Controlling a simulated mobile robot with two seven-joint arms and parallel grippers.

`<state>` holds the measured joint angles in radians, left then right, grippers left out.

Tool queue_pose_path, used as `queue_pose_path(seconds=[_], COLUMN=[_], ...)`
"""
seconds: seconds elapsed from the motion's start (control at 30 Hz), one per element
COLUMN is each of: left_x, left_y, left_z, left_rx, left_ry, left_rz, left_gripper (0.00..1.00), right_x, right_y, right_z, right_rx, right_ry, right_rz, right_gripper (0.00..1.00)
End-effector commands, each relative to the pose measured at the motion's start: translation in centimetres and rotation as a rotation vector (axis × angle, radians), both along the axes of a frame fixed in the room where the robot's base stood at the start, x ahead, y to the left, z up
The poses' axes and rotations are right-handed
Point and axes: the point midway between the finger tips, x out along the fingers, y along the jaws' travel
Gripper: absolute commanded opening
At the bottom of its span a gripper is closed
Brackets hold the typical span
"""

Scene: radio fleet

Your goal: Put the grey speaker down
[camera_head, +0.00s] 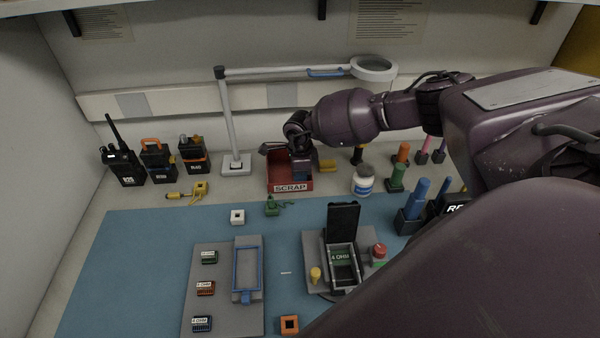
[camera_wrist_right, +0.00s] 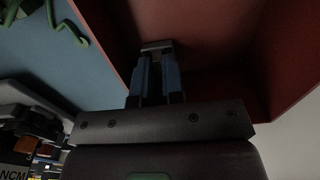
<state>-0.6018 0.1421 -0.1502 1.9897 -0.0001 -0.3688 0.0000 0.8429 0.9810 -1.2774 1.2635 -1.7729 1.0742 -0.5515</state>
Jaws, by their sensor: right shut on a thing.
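My right gripper (camera_head: 301,172) reaches down into the red bin labelled SCRAP (camera_head: 291,187). In the right wrist view its two blue fingers (camera_wrist_right: 157,72) are close together, with a small grey piece (camera_wrist_right: 157,45) showing at their tips. I take this piece to be the grey speaker; most of it is hidden by the fingers. The red bin's floor and walls (camera_wrist_right: 211,22) surround the fingertips in the right wrist view. I cannot tell whether the piece touches the bin floor. My left gripper is not in view.
A lamp stand (camera_head: 236,167) rises left of the bin and a white jar (camera_head: 363,180) stands to its right. A green piece with a wire (camera_head: 272,206) lies in front. Radios (camera_head: 124,166) stand at left. The blue mat (camera_head: 140,260) has free room at left.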

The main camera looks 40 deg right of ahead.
Motion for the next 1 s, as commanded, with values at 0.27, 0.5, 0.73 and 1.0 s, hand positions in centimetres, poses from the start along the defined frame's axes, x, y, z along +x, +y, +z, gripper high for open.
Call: queue_pose_path(seconds=[0.27, 0.5, 0.73, 1.0], left_x=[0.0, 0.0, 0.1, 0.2], left_y=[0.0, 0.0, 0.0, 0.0], left_z=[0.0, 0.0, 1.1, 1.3], left_rx=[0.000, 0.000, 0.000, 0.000], left_ry=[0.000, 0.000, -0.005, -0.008], left_rz=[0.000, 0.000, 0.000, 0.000], left_gripper=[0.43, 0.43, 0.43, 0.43], right_x=[0.0, 0.0, 0.1, 0.1], right_y=[0.0, 0.0, 0.0, 0.0], right_z=[0.0, 0.0, 1.3, 6.1], right_rx=[0.000, 0.000, 0.000, 0.000], right_ry=[0.000, 0.000, -0.002, -0.004], right_rz=[0.000, 0.000, 0.001, 0.002], right_gripper=[0.34, 0.35, 0.35, 0.35])
